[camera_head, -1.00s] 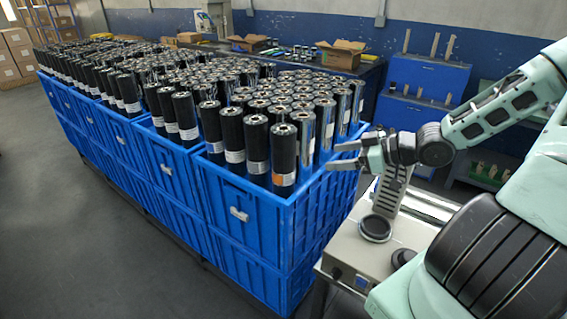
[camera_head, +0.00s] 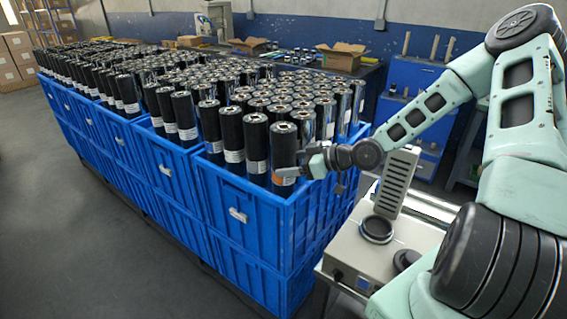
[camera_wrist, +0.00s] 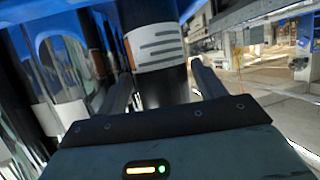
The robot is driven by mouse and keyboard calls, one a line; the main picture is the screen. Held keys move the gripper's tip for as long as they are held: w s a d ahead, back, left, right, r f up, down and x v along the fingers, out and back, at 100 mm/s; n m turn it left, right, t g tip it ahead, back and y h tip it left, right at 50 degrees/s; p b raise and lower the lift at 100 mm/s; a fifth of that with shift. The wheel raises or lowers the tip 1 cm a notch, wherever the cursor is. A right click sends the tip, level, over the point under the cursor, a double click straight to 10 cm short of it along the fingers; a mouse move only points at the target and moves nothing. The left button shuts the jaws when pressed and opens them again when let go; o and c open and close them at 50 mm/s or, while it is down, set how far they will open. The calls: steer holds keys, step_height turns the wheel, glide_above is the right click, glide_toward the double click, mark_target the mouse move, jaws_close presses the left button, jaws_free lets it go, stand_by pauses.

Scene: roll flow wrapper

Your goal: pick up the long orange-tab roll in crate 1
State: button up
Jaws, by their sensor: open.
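The long orange-tab roll (camera_head: 284,145) is a tall black cylinder with an orange-edged white label, upright in the near corner of the front blue crate (camera_head: 245,212). My gripper (camera_head: 290,175) is at this roll, level with its label, reaching in from the right. In the wrist view, the roll (camera_wrist: 157,85) stands between the two open fingers (camera_wrist: 162,88), one on each side. The fingers appear not pressed on it. The gripper hides part of the roll's lower label in the head view, and the crate wall hides its foot.
Several black and silver rolls (camera_head: 256,140) stand close beside and behind it. More filled blue crates run to the far left. A machine (camera_head: 375,255) with a round dish (camera_head: 377,228) stands right of the crate. The floor at left (camera_head: 80,230) is clear.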

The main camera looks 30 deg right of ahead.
steer(key=shift+x, duration=1.3)
steer(key=c, duration=1.3)
steer(key=shift+c, duration=0.2)
steer(key=shift+r, duration=0.1)
